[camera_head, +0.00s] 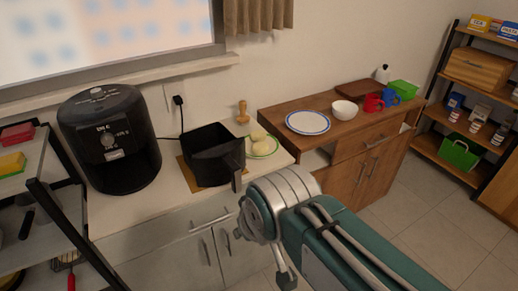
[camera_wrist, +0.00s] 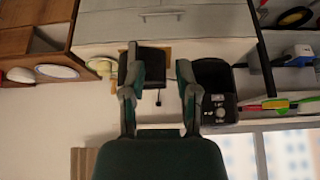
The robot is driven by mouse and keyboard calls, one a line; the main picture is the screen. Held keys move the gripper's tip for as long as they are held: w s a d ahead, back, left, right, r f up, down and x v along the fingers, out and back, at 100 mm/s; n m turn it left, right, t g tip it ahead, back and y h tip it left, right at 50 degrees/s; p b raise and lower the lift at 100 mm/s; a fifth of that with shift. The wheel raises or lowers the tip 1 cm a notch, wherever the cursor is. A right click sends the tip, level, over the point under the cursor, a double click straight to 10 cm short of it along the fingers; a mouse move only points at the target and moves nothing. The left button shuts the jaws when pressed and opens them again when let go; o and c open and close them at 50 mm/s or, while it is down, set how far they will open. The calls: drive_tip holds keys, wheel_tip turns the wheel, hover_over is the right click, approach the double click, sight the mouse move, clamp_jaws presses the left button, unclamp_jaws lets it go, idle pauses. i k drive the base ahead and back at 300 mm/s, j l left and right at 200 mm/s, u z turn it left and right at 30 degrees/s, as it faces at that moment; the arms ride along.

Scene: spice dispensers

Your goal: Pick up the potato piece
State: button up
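Pale yellow potato pieces (camera_head: 259,138) lie on a small green-rimmed plate (camera_head: 268,152) on the counter, right of the black air fryer basket (camera_head: 208,158). In the upside-down wrist view the plate with the pale potato (camera_wrist: 102,65) shows small, left of the basket. My gripper (camera_wrist: 160,68) is open in that view, its two fingers wide apart with nothing between them. It is well away from the plate. In the head view my arm reaches in from the lower right, and I cannot make out the fingers clearly.
The black air fryer (camera_head: 108,140) stands left of the basket. A wooden pestle-like object (camera_head: 242,113) stands behind the plate. A wooden cabinet (camera_head: 365,150) to the right bears a blue-rimmed plate (camera_head: 307,122), a white bowl (camera_head: 344,109) and mugs. A shelf rack (camera_head: 50,200) stands at left.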

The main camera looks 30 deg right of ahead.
sight(260, 148)
drive_tip(key=i+l+z, duration=0.25)
drive_tip(key=i+l, duration=0.15)
drive_tip(key=l, duration=0.2)
drive_tip(key=i+l+z, duration=0.3)
drive_tip(key=i+l, duration=0.15)
